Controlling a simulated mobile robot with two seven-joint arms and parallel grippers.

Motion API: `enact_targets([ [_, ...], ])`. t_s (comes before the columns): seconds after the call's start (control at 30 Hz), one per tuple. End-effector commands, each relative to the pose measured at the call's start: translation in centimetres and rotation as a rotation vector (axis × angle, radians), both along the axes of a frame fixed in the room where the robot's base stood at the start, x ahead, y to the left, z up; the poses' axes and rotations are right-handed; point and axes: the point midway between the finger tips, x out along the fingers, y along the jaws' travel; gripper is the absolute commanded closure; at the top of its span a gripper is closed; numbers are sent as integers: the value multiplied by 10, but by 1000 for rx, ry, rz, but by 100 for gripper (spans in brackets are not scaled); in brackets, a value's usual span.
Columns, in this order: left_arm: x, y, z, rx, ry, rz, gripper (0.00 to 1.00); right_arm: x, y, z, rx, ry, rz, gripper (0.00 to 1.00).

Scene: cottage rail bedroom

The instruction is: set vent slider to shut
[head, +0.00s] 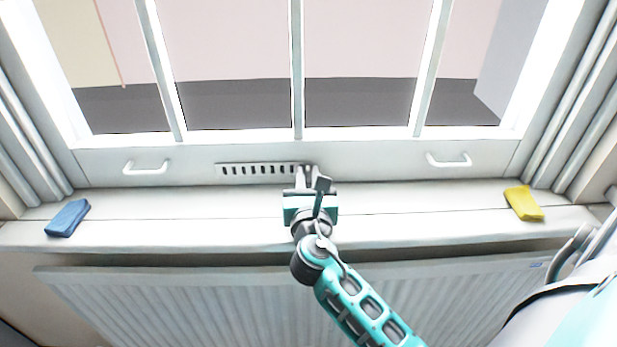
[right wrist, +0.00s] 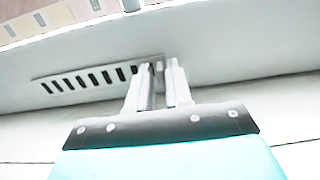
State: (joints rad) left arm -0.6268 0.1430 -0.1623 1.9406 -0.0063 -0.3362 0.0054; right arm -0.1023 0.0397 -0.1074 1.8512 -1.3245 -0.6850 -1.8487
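The vent (head: 255,169) is a pale slotted plate low on the window frame. Its dark slots show open in the head view and in the right wrist view (right wrist: 90,79). My right gripper (head: 308,172) is at the vent's right end. In the right wrist view its two fingers (right wrist: 160,78) stand close together on either side of a small pale tab, the vent slider (right wrist: 160,71). The fingers look shut on this tab, and they hide part of it. My left gripper is not in view.
A blue block (head: 67,218) lies at the left of the sill (head: 190,215), a yellow one (head: 524,203) at the right. White window handles (head: 146,167) (head: 449,160) flank the vent. A radiator (head: 180,300) is below the sill.

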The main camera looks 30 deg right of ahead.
Motion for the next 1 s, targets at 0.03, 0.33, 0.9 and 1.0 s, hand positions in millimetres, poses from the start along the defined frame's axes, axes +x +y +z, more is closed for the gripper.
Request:
enact_targets([
  [0.03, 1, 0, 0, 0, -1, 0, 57, 0, 0, 0, 0, 0, 0, 86],
  [0.33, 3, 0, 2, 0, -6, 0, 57, 0, 0, 0, 0, 0, 0, 100],
  [0.9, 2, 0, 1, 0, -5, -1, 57, 0, 0, 0, -1, -1, 0, 100],
  [1.0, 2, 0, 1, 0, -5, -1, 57, 0, 0, 0, -1, -1, 0, 100],
])
